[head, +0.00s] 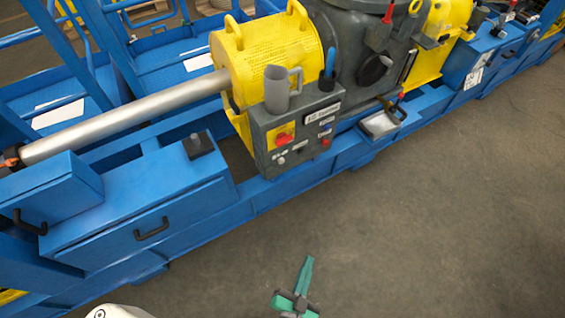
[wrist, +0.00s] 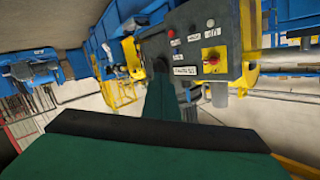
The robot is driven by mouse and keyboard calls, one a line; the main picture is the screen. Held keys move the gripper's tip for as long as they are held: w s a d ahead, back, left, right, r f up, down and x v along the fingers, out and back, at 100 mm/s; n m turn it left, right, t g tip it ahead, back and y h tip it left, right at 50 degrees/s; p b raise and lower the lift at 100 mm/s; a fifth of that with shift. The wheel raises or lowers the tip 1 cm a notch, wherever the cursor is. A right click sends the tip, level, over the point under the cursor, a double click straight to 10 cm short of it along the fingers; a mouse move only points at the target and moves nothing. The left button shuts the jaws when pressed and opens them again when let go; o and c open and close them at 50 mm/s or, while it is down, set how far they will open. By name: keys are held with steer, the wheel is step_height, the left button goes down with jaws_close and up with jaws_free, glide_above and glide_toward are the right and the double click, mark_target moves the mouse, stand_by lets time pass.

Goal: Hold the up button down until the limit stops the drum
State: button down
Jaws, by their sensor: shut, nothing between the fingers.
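I cannot tell which button is up. In the wrist view the control box (wrist: 232,30) appears upside down, with the red switch (wrist: 212,60) at its right. My green gripper (head: 308,260) is shut and empty, well apart from the box over the floor. It also shows in the wrist view (wrist: 160,88), pointing towards the box. I cannot identify the drum for certain.
A grey mug (head: 276,92) and a blue-handled tool (head: 328,70) are at the top of the box. A steel shaft (head: 125,115) runs left from the yellow housing (head: 265,50). Blue cabinets with black handles stand at left. The concrete floor (head: 430,210) in front is clear.

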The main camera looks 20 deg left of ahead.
mark_target(281, 161)
steer(key=w+a+f+m, duration=0.2)
steer(key=w+a+f, duration=0.2)
steer(key=w, duration=0.6)
steer(key=w+a+f+m+y, duration=0.1)
steer(key=w+a+f, duration=0.3)
steer(key=w, duration=0.6)
steer(key=w+a+f+m, duration=0.3)
steer(key=w+a, duration=0.3)
steer(key=w, duration=0.4)
steer(key=shift+w+a+f+m+g, duration=0.15)
steer(key=shift+a+f+m+g, duration=0.2)
steer(key=shift+f, duration=0.55)
steer(key=w+a, duration=0.5)
steer(key=a, duration=0.2)
steer(key=shift+w, duration=0.2)
steer(key=shift+w, duration=0.1)
steer(key=shift+w+a, duration=0.15)
steer(key=shift+a, duration=0.1)
steer(key=shift+w+a, duration=0.35)
steer(key=shift+a, duration=0.1)
stand_by(2.4)
